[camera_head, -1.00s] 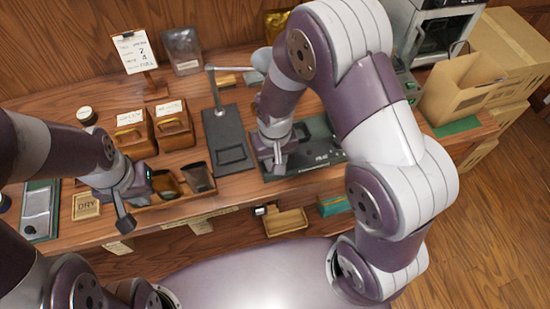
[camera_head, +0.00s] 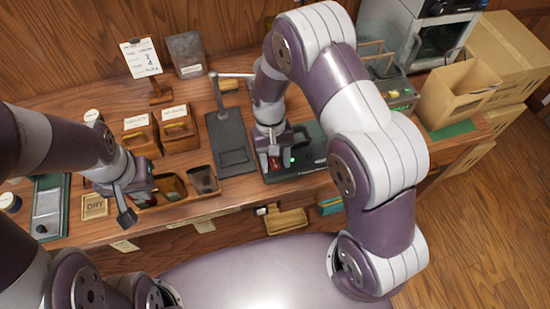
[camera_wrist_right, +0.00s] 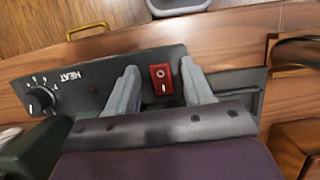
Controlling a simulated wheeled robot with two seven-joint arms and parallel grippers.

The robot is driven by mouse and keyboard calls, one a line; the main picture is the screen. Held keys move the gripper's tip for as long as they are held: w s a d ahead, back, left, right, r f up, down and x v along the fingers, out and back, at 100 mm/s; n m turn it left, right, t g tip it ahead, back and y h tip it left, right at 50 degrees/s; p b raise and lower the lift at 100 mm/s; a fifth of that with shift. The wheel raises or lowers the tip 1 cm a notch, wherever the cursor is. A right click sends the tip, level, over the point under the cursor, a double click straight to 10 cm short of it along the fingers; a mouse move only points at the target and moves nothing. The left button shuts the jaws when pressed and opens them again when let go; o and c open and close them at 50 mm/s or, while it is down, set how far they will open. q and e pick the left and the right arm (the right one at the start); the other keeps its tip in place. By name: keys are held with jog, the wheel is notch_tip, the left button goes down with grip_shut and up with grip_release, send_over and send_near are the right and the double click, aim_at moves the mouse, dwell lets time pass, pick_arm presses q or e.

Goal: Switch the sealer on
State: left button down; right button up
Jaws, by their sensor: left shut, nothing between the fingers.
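The sealer (camera_head: 310,172) is a dark flat device near the table's front edge, partly hidden by my right arm. In the right wrist view, its panel (camera_wrist_right: 75,69) shows a HEAT dial (camera_wrist_right: 40,98), a small dark red lamp (camera_wrist_right: 92,88) and a red rocker switch (camera_wrist_right: 161,80) marked O and I. I cannot tell which side of the switch is pressed. My right gripper (camera_wrist_right: 161,90) is open, with its fingers on either side of the switch and visible gaps between. My left gripper (camera_head: 127,216) is shut and empty at the table's front left.
A dark stand with a lever (camera_head: 230,140) is left of the sealer. Two wooden boxes (camera_head: 178,130) and a divided tray (camera_head: 180,201) are near my left gripper. A cardboard box (camera_head: 455,95) is at the right. A yellow tray (camera_head: 287,222) sits below the tabletop's front edge.

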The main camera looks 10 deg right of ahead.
jog(key=shift+w+r, duration=0.2)
jog(key=shift+r, duration=0.3)
jog(key=b+v, duration=0.1)
jog(key=v, duration=0.5)
jog(key=shift+r, duration=0.2)
jog(key=p+v, duration=0.5)
jog(key=shift+r, duration=0.15)
